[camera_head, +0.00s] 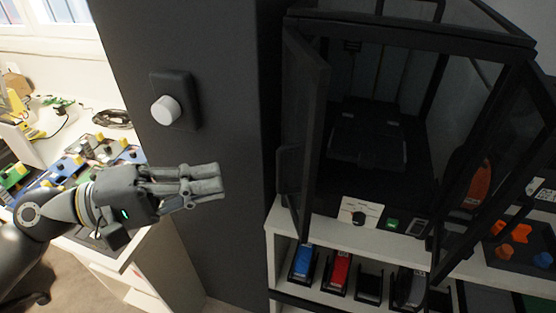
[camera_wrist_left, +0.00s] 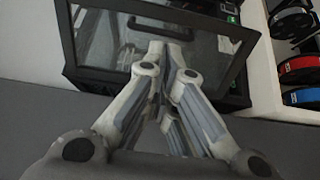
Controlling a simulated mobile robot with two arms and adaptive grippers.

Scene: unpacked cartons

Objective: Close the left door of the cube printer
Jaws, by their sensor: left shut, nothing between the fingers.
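The cube printer (camera_head: 410,40) is a black framed box with clear panes, standing on a white shelf unit. Its left door (camera_head: 302,135) stands open, swung out toward me, with a handle on its near edge. Its right door (camera_head: 485,165) also stands open. My left gripper (camera_head: 220,182) is shut and empty, left of the left door and apart from it, in front of the dark wall. In the left wrist view, my left gripper (camera_wrist_left: 170,50) points at the dark-framed pane of the left door (camera_wrist_left: 238,62); contact cannot be told. My right gripper is not in view.
A grey wall (camera_head: 232,100) with a white knob (camera_head: 166,109) stands left of the printer. Spools, including a blue one (camera_head: 303,262) and a red one (camera_head: 338,270), sit on the shelf (camera_head: 290,225) below. A cluttered desk (camera_head: 85,110) is at the left.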

